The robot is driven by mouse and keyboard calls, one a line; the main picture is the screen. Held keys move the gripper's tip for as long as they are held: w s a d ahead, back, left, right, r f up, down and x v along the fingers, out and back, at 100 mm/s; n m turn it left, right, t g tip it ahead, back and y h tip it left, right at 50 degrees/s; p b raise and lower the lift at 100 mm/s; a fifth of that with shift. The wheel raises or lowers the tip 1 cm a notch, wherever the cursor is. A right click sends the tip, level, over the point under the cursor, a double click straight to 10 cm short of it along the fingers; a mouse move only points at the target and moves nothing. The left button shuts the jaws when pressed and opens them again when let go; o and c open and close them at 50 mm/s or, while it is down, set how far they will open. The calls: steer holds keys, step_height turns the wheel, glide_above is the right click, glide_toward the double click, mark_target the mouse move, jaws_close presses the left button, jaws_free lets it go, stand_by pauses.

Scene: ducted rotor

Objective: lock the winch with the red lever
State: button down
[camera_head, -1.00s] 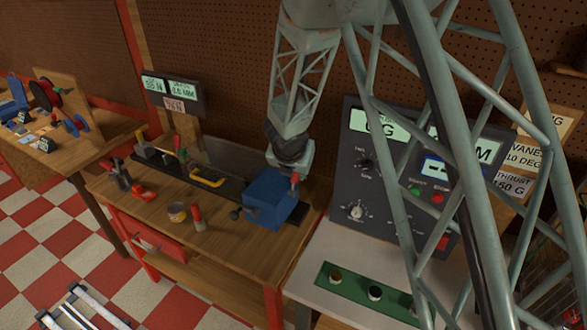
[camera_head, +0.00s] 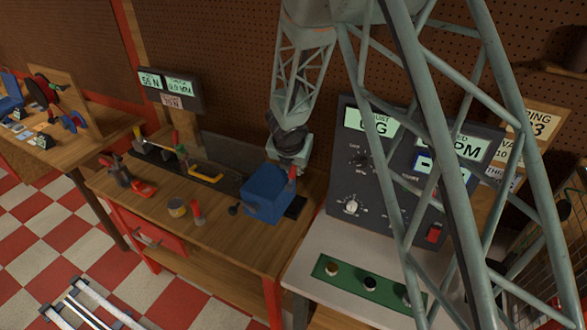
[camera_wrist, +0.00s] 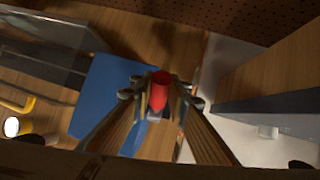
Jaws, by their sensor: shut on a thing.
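The winch is a blue box (camera_head: 265,195) at the right end of the wooden bench, with a dark knob on its left side. Its red lever (camera_head: 292,173) stands at the box's upper right. In the wrist view the lever's round red end (camera_wrist: 158,88) sits between my fingers, with the blue housing (camera_wrist: 105,80) to the left and below. My gripper (camera_wrist: 160,95) is shut on the red lever. In the head view my gripper is over the far right side of the winch, its fingertips mostly hidden by the box and lever.
A dark rail with a yellow handle (camera_head: 205,174) runs left from the winch. A dark instrument panel (camera_head: 375,160) stands close on the right, behind a green button strip (camera_head: 365,280).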

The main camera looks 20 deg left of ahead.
steer(key=c, duration=2.5)
jaws_free()
steer(key=shift+r, duration=0.1)
steer(key=v, duration=1.1)
steer(key=shift+s+r, duration=0.15)
steer(key=shift+r, duration=0.2)
